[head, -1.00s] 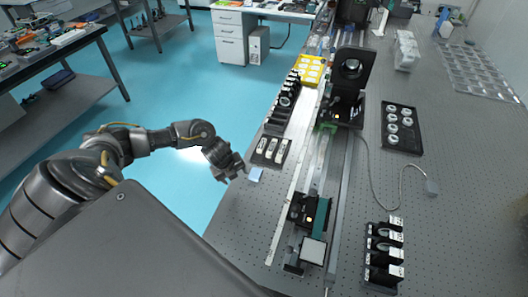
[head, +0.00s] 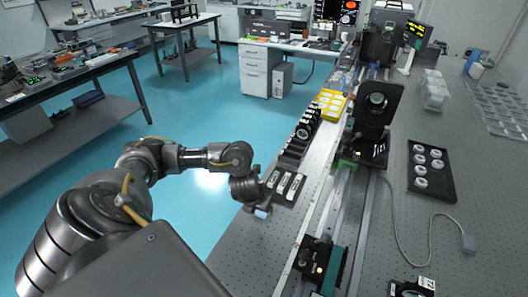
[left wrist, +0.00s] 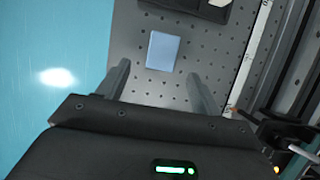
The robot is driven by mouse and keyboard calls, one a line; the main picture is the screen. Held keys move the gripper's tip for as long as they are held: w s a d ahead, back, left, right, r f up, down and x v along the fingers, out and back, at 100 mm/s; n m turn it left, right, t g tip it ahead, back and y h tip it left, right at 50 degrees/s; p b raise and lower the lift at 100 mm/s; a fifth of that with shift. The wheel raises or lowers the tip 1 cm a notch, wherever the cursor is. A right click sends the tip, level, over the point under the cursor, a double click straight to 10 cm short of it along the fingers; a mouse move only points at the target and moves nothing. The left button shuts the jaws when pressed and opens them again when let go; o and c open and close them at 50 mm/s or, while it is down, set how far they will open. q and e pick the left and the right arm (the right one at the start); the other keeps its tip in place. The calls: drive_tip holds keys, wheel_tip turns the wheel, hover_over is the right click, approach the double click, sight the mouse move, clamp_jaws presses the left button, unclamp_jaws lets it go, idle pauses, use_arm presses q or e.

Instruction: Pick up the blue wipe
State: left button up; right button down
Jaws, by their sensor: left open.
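The blue wipe (left wrist: 163,51) is a small light-blue rectangle lying flat on the perforated optical table near its left edge. In the head view the wipe (head: 263,212) is partly hidden by my left gripper (head: 258,205). In the left wrist view my left gripper (left wrist: 159,74) is open and empty, with one finger to each side. The wipe lies just past the fingertips, roughly between their lines, slightly nearer the left finger. I cannot tell the gripper's height above the table. My right gripper is not in view.
A black tray with white-labelled pieces (head: 285,184) lies just beyond the wipe. A rail with black optical mounts (head: 318,258) runs along the table to the right. The table's left edge is close, with blue floor (head: 180,225) below.

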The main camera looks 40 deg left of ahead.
use_arm(q)
drive_tip(key=shift+w+b+x, duration=0.15)
drive_tip(key=shift+x, duration=1.15)
drive_tip(key=shift+w+b+x, duration=0.15)
drive_tip(key=shift+x, duration=1.15)
drive_tip(key=shift+r, duration=0.15)
drive_tip(key=shift+c, duration=0.2)
drive_tip(key=c, duration=1)
